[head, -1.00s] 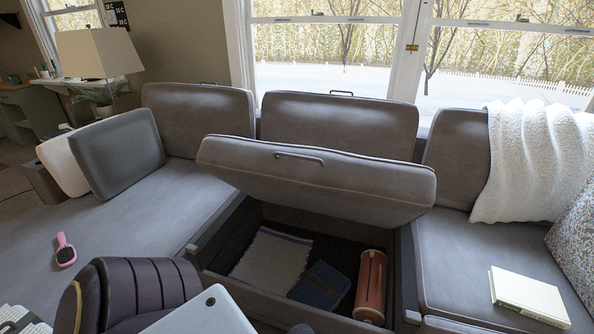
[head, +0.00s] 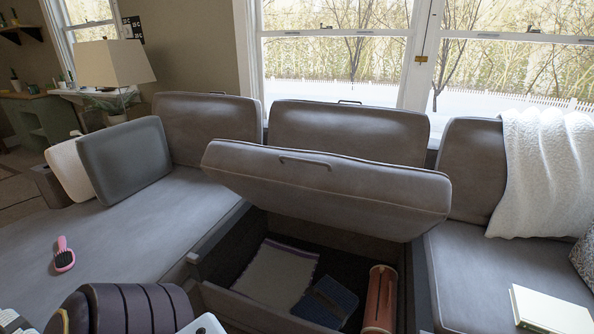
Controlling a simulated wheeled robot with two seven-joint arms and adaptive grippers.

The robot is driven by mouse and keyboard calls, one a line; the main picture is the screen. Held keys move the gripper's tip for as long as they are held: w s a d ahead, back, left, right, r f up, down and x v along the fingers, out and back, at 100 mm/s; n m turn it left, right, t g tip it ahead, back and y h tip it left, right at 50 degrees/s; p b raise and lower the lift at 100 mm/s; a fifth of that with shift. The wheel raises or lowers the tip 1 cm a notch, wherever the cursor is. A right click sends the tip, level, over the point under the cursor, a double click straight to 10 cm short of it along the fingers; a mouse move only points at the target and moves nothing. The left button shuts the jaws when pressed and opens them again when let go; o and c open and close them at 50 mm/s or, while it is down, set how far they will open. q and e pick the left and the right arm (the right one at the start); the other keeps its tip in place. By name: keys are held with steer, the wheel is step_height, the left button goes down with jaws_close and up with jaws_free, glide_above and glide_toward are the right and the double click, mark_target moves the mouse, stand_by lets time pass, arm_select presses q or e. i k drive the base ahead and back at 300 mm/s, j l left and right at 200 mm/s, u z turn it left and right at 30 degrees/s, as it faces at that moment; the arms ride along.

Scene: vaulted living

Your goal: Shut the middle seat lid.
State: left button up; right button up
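The middle seat lid (head: 325,195) is a grey padded cushion panel with a dark handle (head: 305,162) on its upper face. It stands open, tilted up over the storage box in the middle of the sofa. The box (head: 245,302) holds a pale cloth (head: 275,277), a dark blue folded item (head: 327,302) and an orange-brown cylinder (head: 380,300). The lid hides the back of the box.
A pink brush (head: 64,255) lies on the left seat. A book (head: 552,312) lies on the right seat, below a white throw (head: 545,175). Grey cushion (head: 125,160) leans at left.

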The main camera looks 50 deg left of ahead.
mark_target(400, 204)
steer(key=i+u, duration=0.1)
steer(key=u, duration=0.35)
steer(key=i+l+u, duration=0.1)
steer(key=u, duration=0.35)
steer(key=i+l+u, duration=0.1)
steer(key=u, duration=0.3)
steer(key=i+l+u, duration=0.1)
steer(key=u, duration=0.35)
